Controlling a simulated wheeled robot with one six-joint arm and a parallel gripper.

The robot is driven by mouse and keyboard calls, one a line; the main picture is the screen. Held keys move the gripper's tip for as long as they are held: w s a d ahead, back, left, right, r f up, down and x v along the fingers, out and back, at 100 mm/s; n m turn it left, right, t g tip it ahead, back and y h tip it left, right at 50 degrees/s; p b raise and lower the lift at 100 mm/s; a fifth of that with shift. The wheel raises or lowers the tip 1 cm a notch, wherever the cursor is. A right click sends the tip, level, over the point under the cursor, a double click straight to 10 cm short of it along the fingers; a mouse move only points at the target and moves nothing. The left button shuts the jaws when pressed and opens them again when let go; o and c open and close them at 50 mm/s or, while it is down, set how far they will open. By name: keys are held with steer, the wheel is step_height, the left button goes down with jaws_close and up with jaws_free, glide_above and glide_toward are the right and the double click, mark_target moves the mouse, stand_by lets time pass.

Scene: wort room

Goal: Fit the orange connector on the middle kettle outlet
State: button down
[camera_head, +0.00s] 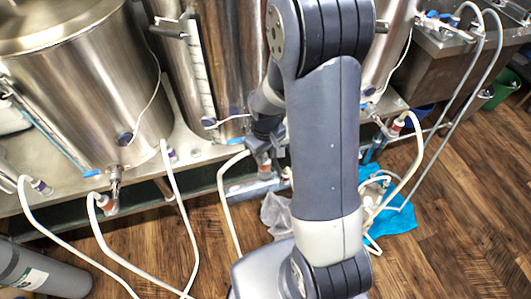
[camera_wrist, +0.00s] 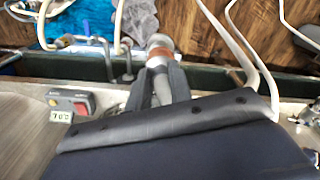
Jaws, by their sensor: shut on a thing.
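The orange connector (camera_wrist: 160,53) is an orange-brown band with a pale grey end, seen at the tips of my gripper fingers in the wrist view. My gripper (camera_wrist: 159,72) is shut on it, one dark finger on each side. In the head view my gripper (camera_head: 263,158) is low in front of the middle kettle (camera_head: 228,50), by the bench edge, and the connector is too small there to make out clearly. The middle kettle's outlet is hidden behind my arm, so I cannot tell whether the connector touches it.
The left kettle (camera_head: 85,100) has a valve with a white hose (camera_head: 130,262) looping to the wooden floor. A grey cylinder (camera_head: 40,270) lies at bottom left. A blue cloth (camera_head: 398,215) lies on the floor at right. A small temperature display (camera_wrist: 61,116) sits beside my gripper.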

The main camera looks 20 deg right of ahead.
steer(key=shift+f+b, duration=0.6)
steer(key=shift+f, duration=0.2)
steer(key=c, duration=1.2)
jaws_free()
step_height(320, 180, up, 11)
steer(key=shift+f+p, duration=0.1)
steer(key=shift+p, duration=0.6)
step_height(320, 180, down, 10)
steer(key=shift+f+b, duration=0.1)
steer(key=shift+b, duration=0.3)
steer(key=shift+f, duration=0.15)
